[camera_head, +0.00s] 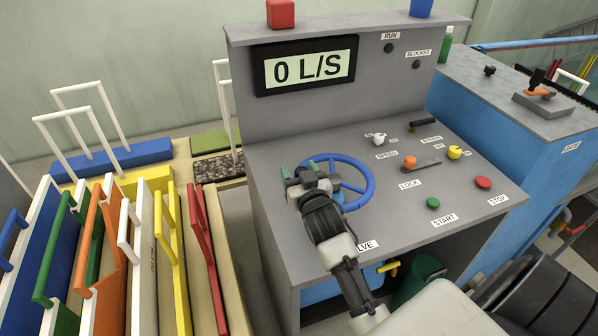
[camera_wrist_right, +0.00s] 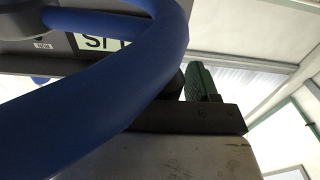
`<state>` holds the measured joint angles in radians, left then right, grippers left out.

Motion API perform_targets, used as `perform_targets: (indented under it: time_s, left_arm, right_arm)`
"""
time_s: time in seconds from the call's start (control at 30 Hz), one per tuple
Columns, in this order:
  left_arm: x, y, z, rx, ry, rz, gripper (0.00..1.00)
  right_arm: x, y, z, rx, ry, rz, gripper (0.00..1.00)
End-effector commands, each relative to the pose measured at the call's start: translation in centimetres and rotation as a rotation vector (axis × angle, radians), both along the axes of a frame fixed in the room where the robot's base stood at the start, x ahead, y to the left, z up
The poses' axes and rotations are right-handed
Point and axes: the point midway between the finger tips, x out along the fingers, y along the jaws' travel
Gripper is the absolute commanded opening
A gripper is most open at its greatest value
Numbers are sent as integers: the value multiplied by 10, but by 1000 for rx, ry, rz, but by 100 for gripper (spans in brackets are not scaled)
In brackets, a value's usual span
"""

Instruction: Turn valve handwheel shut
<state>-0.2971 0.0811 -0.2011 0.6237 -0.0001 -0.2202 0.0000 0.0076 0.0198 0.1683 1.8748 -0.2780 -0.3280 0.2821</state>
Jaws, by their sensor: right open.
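The blue valve handwheel (camera_head: 370,186) stands on the left part of the grey console's sloped top. My right gripper (camera_head: 299,169) is open at the wheel's left side and hides that part of the rim. Its green-padded fingertips are apart. In the right wrist view the blue rim (camera_wrist_right: 100,110) passes large and close across the left half, beside one green-padded finger (camera_wrist_right: 203,85). I cannot tell whether the rim lies between the fingers or touches them. The label below the wheel is partly hidden by my arm. My left gripper is out of view.
The console's display (camera_head: 307,66) reads 0 L/S. Right of the wheel are an orange knob (camera_head: 410,162), a green START button (camera_head: 433,203) and a red STOP button (camera_head: 483,182). Coloured handled panels (camera_head: 110,260) stand at the left. A blue flume unit (camera_head: 480,110) is at the right.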

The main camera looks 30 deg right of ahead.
Motion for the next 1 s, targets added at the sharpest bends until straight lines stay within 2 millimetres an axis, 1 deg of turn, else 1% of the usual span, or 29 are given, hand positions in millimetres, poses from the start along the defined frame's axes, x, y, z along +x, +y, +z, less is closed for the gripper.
perform_targets:
  time_s: [0.03, 0.4, 0.43, 0.73, 0.87, 1.0]
  left_arm:
    - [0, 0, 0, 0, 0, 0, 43]
    - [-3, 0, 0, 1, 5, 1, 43]
    - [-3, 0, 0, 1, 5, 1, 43]
    - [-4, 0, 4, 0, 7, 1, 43]
    - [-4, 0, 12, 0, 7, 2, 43]
    - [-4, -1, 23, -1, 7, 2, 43]
  right_arm:
    - [0, 0, 0, 0, 0, 0, 59]
    - [0, 0, 0, 0, 0, 0, 2]
    - [0, 0, 0, 0, 0, 0, 0]
    - [-3, 0, 1, -2, 3, 24, 0]
    - [-8, 0, 2, -5, 4, 75, 0]
    - [-17, 0, 3, -8, 7, 162, 0]
